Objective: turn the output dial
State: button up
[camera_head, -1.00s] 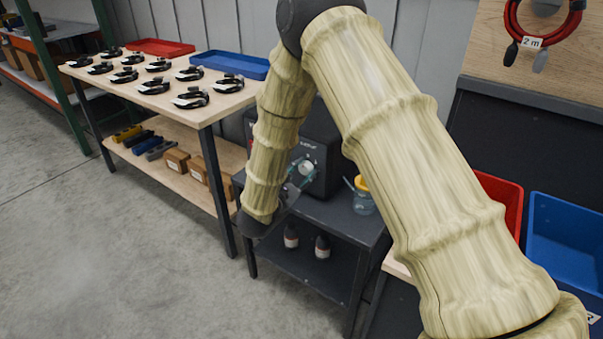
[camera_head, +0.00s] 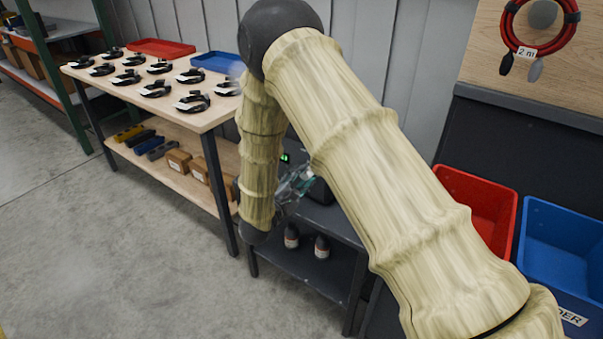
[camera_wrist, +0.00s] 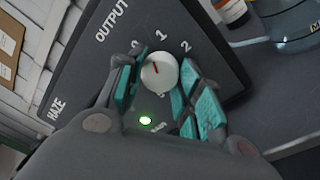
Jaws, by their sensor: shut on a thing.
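The output dial (camera_wrist: 160,72) is a round white knob with a red mark on the dark haze machine's panel (camera_wrist: 95,65). The panel reads OUTPUT and HAZE, with 0, 1 and 2 around the knob. The red mark points up and left in the wrist view, roughly between 0 and 1. My gripper (camera_wrist: 157,82) has a teal-padded finger on each side of the dial and is shut on it. In the head view my gripper (camera_head: 295,184) is in front of the machine, and my arm hides most of the machine and the dial.
A green lamp (camera_wrist: 145,120) glows on the panel. The machine stands on a dark shelf unit (camera_head: 310,267) with two small bottles below. A wooden table (camera_head: 205,115) with strapped items stands left. Red (camera_head: 480,200) and blue (camera_head: 565,245) totes stand right. The floor at front left is clear.

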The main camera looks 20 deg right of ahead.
jog(key=m+p, duration=0.1)
jog(key=m, duration=0.4)
jog(key=shift+m+h, duration=0.4)
jog(key=m, duration=0.6)
jog(key=shift+g+p, duration=0.4)
jog(key=m, duration=0.5)
jog(key=shift+m+g+h, duration=0.3)
jog(key=shift+m+h, duration=0.1)
jog(key=shift+a+m, duration=0.1)
jog(key=shift+m, duration=2.3)
jog(key=shift+b, duration=0.3)
jog(key=o, duration=1)
jog(key=shift+r, duration=0.1)
jog(key=v, duration=1.2)
jog(key=shift+w, duration=0.15)
